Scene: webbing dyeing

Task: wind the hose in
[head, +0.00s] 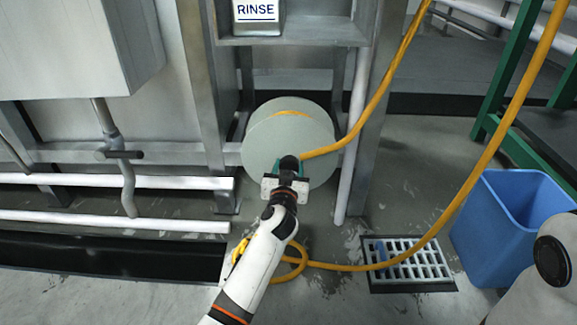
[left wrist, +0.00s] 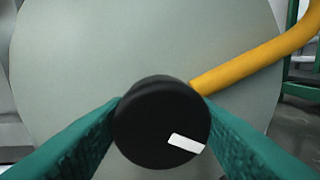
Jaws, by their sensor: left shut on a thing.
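The hose reel (head: 262,139) is a pale grey-green drum low under the rinse station, and its disc fills much of the left wrist view (left wrist: 70,60). My left gripper (head: 285,168) is at the reel's front face, its green fingers shut on a black round crank knob (left wrist: 150,120) with a white mark. The yellow hose (head: 377,95) leaves the reel to the right and rises out of view at the top. Another stretch comes down from the upper right, crosses the floor drain and ends in a loop near my left forearm. My right gripper is out of view.
A floor drain (head: 408,262) and a blue bin (head: 515,222) are at the right. A green frame (head: 508,75) stands behind the bin. A steel post (head: 362,110) and white pipes (head: 115,181) flank the reel. A dark floor channel (head: 110,257) lies at the left.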

